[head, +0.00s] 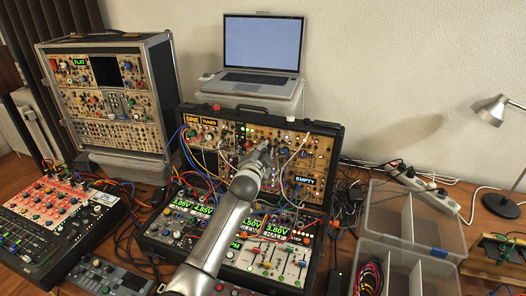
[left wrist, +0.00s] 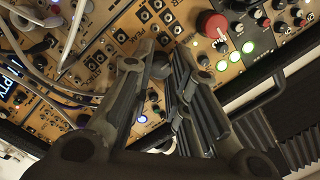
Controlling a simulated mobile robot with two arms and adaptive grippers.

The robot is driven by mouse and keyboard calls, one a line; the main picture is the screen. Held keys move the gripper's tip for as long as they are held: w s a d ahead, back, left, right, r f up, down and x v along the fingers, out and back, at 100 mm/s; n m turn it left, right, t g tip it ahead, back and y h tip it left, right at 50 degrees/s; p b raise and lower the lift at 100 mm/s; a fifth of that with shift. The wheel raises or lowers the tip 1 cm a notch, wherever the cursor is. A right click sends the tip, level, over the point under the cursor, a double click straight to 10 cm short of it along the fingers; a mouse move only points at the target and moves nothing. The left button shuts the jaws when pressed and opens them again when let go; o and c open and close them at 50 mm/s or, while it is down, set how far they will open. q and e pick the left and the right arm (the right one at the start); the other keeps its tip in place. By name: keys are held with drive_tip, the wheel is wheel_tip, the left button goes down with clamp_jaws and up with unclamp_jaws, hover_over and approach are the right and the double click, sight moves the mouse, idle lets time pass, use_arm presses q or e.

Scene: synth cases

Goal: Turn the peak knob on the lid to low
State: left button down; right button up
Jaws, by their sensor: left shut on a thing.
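The lid (head: 336,142) of the middle case stands open, its tan panel full of knobs, jacks and patch cables. My left gripper (head: 264,152) reaches up to the middle of this panel. In the left wrist view its two dark fingers (left wrist: 160,55) point at the panel beside the printed word PEAK. The fingers are closed in on a small knob there, the peak knob, which they mostly hide. I cannot read the knob's pointer or its low mark. My right gripper is not in view.
Patch cables (head: 292,160) hang close to the gripper. A red knob (left wrist: 212,25) and lit round buttons (left wrist: 235,57) sit to its right in the wrist view. A laptop (head: 262,50) stands behind; clear bins (head: 412,225) stand at right.

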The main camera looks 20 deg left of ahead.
use_arm(q)
drive_tip(key=shift+f, duration=0.15)
drive_tip(key=c, duration=1.3)
unclamp_jaws()
drive_tip(key=shift+c, duration=0.2)
drive_tip(key=shift+s, duration=0.1)
drive_tip(key=s+r, duration=0.2)
drive_tip(key=s, duration=0.9)
drive_tip(key=shift+s+d, duration=0.35)
drive_tip(key=shift+d, duration=0.1)
drive_tip(key=shift+f, duration=0.15)
